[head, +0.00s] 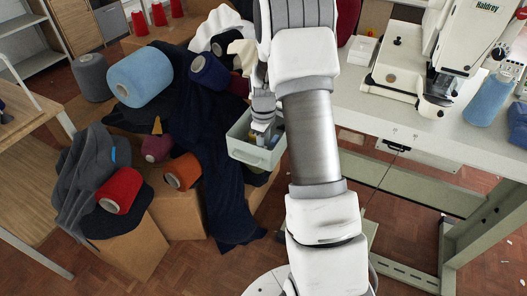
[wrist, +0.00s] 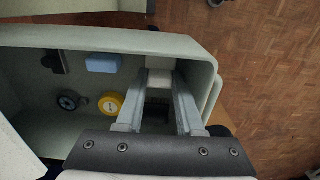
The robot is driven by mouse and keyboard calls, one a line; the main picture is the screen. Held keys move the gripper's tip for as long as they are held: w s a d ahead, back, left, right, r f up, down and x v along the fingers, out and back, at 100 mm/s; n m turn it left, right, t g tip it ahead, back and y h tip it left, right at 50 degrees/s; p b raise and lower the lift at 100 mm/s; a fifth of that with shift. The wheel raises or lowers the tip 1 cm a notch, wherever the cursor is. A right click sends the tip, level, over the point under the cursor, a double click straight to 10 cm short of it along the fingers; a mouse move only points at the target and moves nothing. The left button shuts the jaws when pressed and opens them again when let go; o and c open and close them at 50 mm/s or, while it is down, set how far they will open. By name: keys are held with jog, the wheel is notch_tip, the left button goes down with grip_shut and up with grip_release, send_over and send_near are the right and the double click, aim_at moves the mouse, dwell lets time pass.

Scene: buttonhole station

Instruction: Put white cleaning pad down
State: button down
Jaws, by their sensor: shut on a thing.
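My gripper (head: 263,132) reaches down into a pale grey-green open bin (head: 247,151) beside the white table. In the wrist view my gripper (wrist: 160,82) is shut on a small white pad (wrist: 159,77), which shows between the fingertips. The pad is inside the bin (wrist: 205,62) outline, near its right end wall. I cannot tell whether the pad touches the bin floor. The pad cannot be made out in the head view.
In the bin lie a blue block (wrist: 103,63), a yellow round piece (wrist: 110,103), a dark round piece (wrist: 68,101) and a black piece (wrist: 56,62). Yarn cones and dark cloth lie on boxes at left. A sewing machine (head: 470,40) stands on the table (head: 400,125).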

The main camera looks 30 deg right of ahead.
jog(key=shift+f, duration=0.4)
jog(key=shift+f, duration=0.2)
jog(key=c, duration=0.8)
grip_release()
jog(key=shift+r, duration=0.15)
